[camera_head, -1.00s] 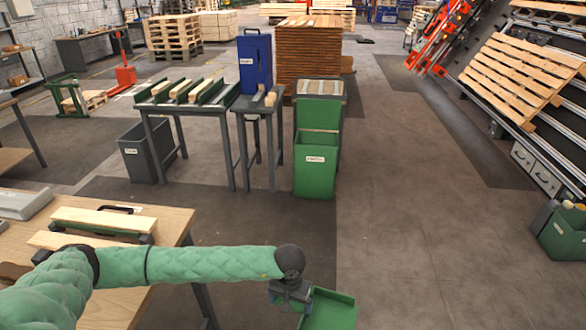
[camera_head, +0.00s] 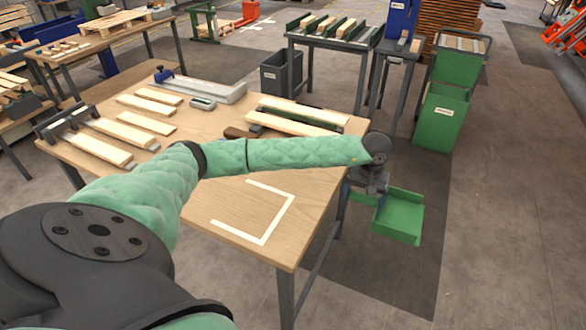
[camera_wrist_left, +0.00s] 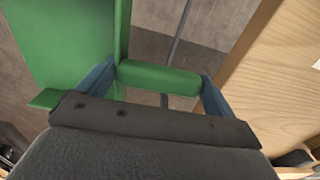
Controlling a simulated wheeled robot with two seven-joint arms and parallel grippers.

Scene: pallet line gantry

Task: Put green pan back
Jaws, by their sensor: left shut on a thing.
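The green pan (camera_head: 400,216) is a shallow tray with raised walls. It hangs in the air beyond the right edge of the wooden table (camera_head: 225,224) in the head view. My left gripper (camera_head: 366,192) is at the pan's left side, shut on it. In the left wrist view the pan (camera_wrist_left: 62,45) fills the upper left, and its green handle bar lies between the blue fingers of my left gripper (camera_wrist_left: 160,82). My right gripper is not in view.
Wooden slats (camera_head: 150,104), a grey metal fixture (camera_head: 212,90) and a clamp holding boards (camera_head: 300,115) occupy the table's rear. Open floor (camera_head: 500,220) lies to the right.

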